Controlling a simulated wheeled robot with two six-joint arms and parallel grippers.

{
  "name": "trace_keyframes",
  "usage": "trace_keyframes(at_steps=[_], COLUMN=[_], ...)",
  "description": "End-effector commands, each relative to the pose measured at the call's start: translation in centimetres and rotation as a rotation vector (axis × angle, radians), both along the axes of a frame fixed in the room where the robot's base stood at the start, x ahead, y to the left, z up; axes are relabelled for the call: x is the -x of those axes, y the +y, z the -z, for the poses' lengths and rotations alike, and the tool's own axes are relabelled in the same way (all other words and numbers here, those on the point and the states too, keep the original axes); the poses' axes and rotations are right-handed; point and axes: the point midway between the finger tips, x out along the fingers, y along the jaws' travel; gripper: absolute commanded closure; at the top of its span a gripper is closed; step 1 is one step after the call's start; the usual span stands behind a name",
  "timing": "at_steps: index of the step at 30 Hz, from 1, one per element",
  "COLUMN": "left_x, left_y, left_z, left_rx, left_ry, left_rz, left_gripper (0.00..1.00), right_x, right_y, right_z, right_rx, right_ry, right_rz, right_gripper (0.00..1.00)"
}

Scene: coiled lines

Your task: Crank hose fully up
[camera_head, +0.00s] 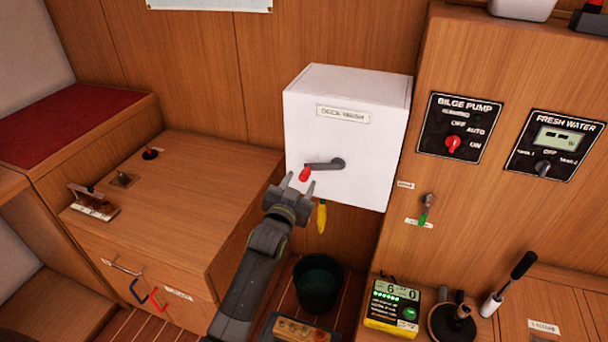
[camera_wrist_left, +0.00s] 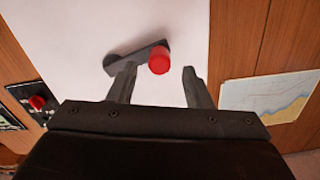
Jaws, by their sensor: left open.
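A white box labelled "DECK WASH" (camera_head: 375,105) is on the wooden wall. On its front is a grey crank arm (camera_head: 328,165) with a red knob (camera_head: 305,174) at its left end. My left gripper (camera_head: 288,187) is open, just below and left of the knob. In the left wrist view, the red knob (camera_wrist_left: 158,60) shows near the gap between the open fingers (camera_wrist_left: 158,78); I cannot tell whether they touch it. A yellow hose end (camera_head: 321,217) hangs below the box. The rest of the hose is hidden. My right gripper is not in view.
A dark bucket (camera_head: 318,284) stands on the floor below the box. A wooden counter (camera_head: 190,190) with small levers is at left. To the right are a bilge pump panel (camera_head: 459,128), a fresh water panel (camera_head: 555,145) and a yellow meter (camera_head: 392,306).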

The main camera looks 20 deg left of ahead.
Motion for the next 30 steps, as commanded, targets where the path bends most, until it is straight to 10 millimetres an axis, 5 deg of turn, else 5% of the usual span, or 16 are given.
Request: trace_keyframes(at_steps=[9, 21, 30], left_x=[-3.5, -4.0, -3.9], left_y=[-0.1, -0.1, -0.1], left_z=[0.0, 0.0, 0.0], left_rx=[-0.001, 0.0, -0.001], left_ry=[-0.001, 0.0, 0.0], left_rz=[0.0, 0.0, 0.0], left_gripper=[0.55, 0.56, 0.95], right_x=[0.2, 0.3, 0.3], right_y=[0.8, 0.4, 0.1], right_z=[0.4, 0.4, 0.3], right_rx=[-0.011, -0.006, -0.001], right_ry=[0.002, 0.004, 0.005], right_rz=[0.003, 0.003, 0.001], right_gripper=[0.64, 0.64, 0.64])
